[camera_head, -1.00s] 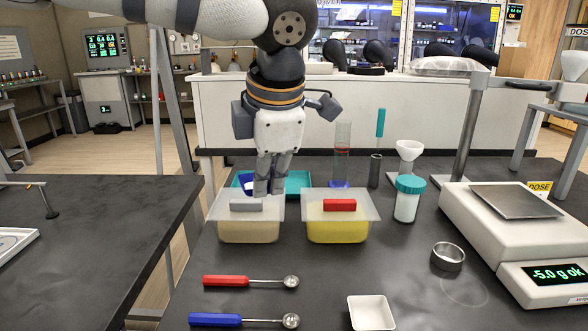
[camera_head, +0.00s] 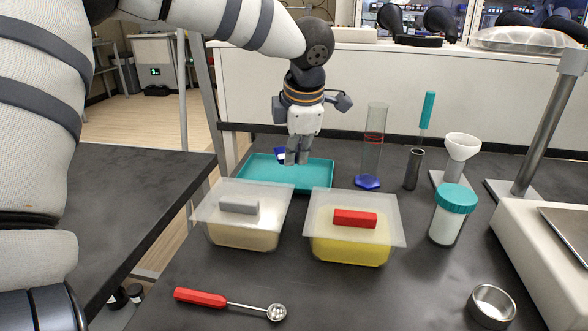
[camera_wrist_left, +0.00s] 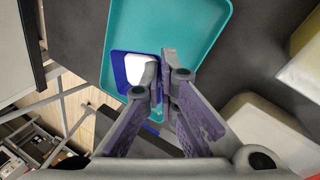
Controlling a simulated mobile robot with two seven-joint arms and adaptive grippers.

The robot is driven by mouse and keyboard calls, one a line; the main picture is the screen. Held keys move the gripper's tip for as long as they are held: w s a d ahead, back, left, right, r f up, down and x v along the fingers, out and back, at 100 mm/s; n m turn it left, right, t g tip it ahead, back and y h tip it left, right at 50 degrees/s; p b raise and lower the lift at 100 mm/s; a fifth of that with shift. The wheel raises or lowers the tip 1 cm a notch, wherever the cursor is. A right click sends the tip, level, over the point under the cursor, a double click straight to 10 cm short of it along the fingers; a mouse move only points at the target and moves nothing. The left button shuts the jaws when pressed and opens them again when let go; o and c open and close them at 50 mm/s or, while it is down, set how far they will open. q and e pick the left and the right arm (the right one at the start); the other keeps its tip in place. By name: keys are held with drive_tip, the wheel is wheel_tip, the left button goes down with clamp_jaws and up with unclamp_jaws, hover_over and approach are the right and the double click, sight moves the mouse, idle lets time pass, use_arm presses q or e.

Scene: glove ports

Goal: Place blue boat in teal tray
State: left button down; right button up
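The blue boat (camera_wrist_left: 120,72) is a small square dish with white contents. In the head view it (camera_head: 280,154) shows partly behind my left gripper (camera_head: 296,160), over the far edge of the teal tray (camera_head: 255,172). In the left wrist view my left gripper (camera_wrist_left: 160,70) has its fingertips close together at the boat's right edge, apparently pinching its wall. The boat overlaps the tray (camera_wrist_left: 205,30) near its lower left rim there and looks raised above it. My right gripper is not in view.
Two lidded tubs, one with a grey handle (camera_head: 239,206) and one with a red handle (camera_head: 355,218), stand in front of the tray. A cylinder (camera_head: 372,145) on a blue base stands to its right. A red-handled spoon (camera_head: 200,298) lies nearer.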

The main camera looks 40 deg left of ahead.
sight(293, 180)
use_arm(q)
drive_tip(key=x, duration=0.4)
drive_tip(key=shift+f, duration=0.45)
drive_tip(key=shift+f, duration=0.2)
drive_tip(key=c, duration=2.1)
unclamp_jaws()
drive_tip(key=v, duration=1.2)
drive_tip(key=shift+r, duration=0.25)
